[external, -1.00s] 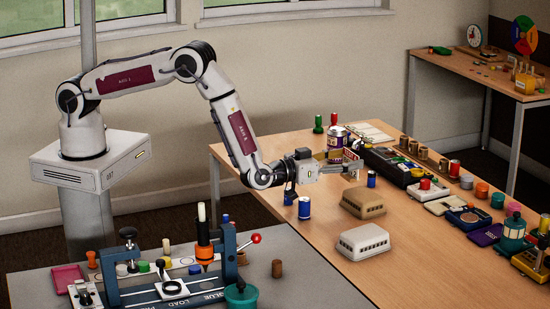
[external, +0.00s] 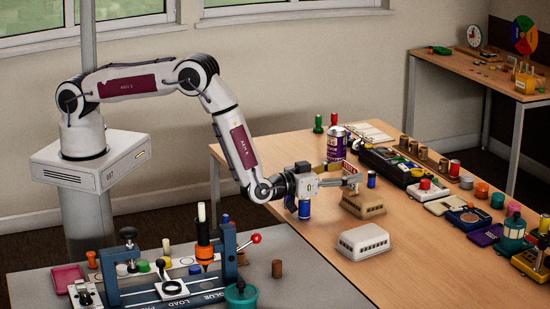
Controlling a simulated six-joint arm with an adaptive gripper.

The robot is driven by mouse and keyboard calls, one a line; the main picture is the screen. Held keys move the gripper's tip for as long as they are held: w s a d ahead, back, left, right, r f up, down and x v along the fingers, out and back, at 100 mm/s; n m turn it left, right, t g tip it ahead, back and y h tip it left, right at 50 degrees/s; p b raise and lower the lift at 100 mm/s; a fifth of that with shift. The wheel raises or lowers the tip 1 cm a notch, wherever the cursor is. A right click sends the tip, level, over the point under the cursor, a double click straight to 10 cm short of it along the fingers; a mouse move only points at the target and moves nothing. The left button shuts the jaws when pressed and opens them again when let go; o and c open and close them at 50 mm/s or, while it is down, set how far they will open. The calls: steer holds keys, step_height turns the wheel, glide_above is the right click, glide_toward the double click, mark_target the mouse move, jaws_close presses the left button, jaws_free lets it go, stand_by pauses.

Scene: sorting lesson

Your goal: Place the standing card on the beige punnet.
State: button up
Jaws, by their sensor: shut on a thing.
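The beige punnet (external: 362,207) lies upside down on the wooden table, its flat base facing up. My gripper (external: 350,181) is just above and slightly left of its top, pointing right. It is shut on the standing card (external: 349,169), a small light card with some red on it. The fingers hide much of the card, and its lower edge is hard to make out. I cannot tell whether the card touches the punnet.
A white punnet (external: 362,242) lies in front. A blue can (external: 304,210) stands under my wrist, partly hidden. A small blue cylinder (external: 372,180) stands behind the beige punnet, and a purple can (external: 337,142) farther back. Several items crowd the table's right side.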

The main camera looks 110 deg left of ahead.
steer(key=o, duration=1)
steer(key=shift+c, duration=0.2)
steer(key=shift+r, duration=0.1)
steer(key=shift+v, duration=6)
